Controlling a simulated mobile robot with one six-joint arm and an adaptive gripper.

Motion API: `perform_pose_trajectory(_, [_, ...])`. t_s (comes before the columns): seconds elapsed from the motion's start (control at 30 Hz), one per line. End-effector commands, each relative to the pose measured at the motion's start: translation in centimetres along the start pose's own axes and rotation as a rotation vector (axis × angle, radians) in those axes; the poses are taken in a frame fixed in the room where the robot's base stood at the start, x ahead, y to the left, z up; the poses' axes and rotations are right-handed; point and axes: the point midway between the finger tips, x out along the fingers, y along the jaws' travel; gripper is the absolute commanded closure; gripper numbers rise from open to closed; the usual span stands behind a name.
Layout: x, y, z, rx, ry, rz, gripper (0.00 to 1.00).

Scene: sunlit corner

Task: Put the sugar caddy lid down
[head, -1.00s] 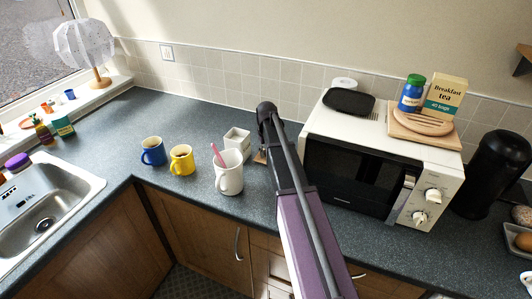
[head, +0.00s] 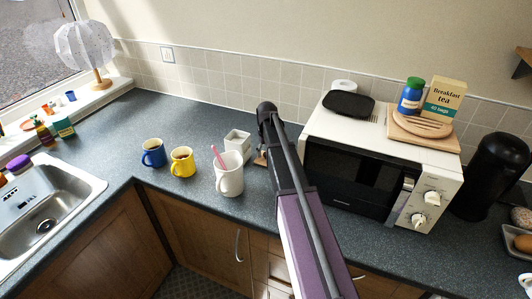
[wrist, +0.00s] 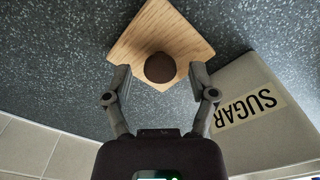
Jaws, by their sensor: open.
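The sugar caddy lid (wrist: 185,35) is a square wooden plate with a round dark knob (wrist: 160,68). In the wrist view it appears to lie on the dark speckled worktop, beside the caddy. My gripper (wrist: 159,80) is open, with one finger on each side of the knob and gaps between them. The pale caddy (wrist: 245,85), labelled SUGAR, stands at the right of the wrist view. In the head view the caddy (head: 237,141) looks open at the top. A brown edge of the lid (head: 260,159) shows there, mostly hidden by my arm.
A white mug (head: 229,178) with a pink item in it stands before the caddy, with yellow (head: 182,165) and blue (head: 153,154) mugs to the left. A microwave (head: 365,165) stands close on the right. The worktop behind the mugs is clear.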

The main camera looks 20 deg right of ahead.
Motion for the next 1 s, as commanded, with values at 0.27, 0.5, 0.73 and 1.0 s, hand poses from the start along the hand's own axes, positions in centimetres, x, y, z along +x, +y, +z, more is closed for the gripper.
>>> perform_pose_trajectory(0.27, [-2.7, 0.0, 0.0, 0.000, 0.000, 0.000, 0.27])
perform_pose_trajectory(0.5, [-4.7, 0.0, 0.0, 0.000, 0.000, 0.000, 0.27])
perform_pose_trajectory(0.73, [-6.6, 0.0, 0.0, 0.000, 0.000, 0.000, 0.27])
perform_pose_trajectory(1.0, [-8.9, 0.0, 0.0, 0.000, 0.000, 0.000, 0.27])
